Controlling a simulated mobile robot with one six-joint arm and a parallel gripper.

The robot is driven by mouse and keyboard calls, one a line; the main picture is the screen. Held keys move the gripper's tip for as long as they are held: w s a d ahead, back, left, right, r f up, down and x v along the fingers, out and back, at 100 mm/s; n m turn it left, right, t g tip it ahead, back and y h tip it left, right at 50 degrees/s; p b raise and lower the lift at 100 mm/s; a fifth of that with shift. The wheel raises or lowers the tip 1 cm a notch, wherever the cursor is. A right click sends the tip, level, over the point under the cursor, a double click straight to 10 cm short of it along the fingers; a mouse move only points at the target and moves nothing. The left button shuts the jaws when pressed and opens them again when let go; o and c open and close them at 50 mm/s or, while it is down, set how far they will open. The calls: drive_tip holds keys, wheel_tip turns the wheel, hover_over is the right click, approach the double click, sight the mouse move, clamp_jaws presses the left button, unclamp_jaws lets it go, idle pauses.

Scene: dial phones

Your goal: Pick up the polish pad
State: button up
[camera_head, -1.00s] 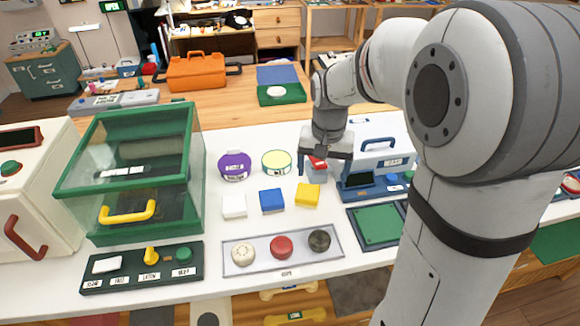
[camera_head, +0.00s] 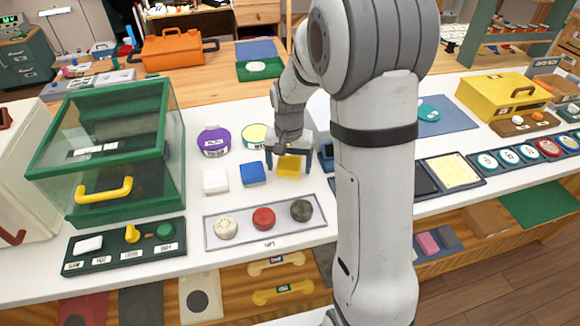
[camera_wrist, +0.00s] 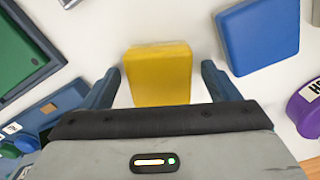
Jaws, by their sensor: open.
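A yellow square pad (camera_head: 289,167) lies on the white table at the right end of a row with a blue pad (camera_head: 253,174) and a white pad (camera_head: 216,181). I see no label naming any of them as the polish pad. My gripper (camera_head: 288,160) points down at the yellow pad with its fingers open. In the wrist view the yellow pad (camera_wrist: 160,72) sits between the two fingers (camera_wrist: 160,85), with a gap on each side. The blue pad (camera_wrist: 258,36) is outside the fingers.
A tray (camera_head: 244,238) with cream, red and dark round pieces lies in front. A green-framed glass case (camera_head: 105,150) is at left. My arm hides part of the table.

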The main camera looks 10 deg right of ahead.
sight(289, 163)
drive_tip(key=c, duration=1.2)
drive_tip(key=shift+o, duration=0.2)
wheel_tip(289, 163, up, 10)
drive_tip(key=shift+r+p, duration=0.1)
drive_tip(key=shift+p, duration=0.25)
drive_tip(key=o, duration=0.4)
drive_tip(key=shift+c, duration=1)
